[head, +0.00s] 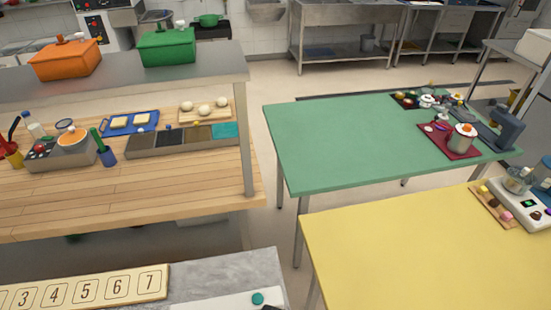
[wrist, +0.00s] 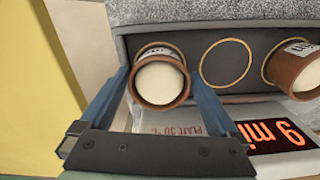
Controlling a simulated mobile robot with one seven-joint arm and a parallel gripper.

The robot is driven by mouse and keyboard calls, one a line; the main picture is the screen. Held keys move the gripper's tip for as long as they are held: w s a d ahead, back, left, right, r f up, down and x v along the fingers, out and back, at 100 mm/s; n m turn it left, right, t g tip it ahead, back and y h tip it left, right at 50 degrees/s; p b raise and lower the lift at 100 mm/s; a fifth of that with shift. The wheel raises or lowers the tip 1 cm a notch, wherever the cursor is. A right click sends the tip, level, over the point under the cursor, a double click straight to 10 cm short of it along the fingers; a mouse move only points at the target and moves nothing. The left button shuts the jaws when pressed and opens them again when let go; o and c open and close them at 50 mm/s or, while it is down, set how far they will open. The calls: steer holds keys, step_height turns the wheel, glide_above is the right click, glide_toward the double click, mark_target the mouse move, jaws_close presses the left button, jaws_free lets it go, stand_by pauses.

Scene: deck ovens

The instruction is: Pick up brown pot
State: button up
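In the wrist view a brown pot (wrist: 160,84) with a cream top stands upright at a dark holder, with a yellow ring showing behind it. A white label shows on its far side. My gripper (wrist: 160,76) has its two blue fingers on either side of this pot, very close to its wall. The fingers look spread wide, and no firm squeeze is visible. A second brown pot (wrist: 306,74) stands at the right edge, partly cut off. I cannot make out the pots or my gripper in the head view.
An empty yellow ring (wrist: 225,62) lies between the two pots. A display reading "9 mi" (wrist: 275,133) is close below. In the head view are a yellow table (head: 400,255), a green table (head: 340,150) and a wooden counter (head: 130,195).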

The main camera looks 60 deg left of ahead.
steer(key=c, duration=1.2)
steer(key=shift+r, duration=0.1)
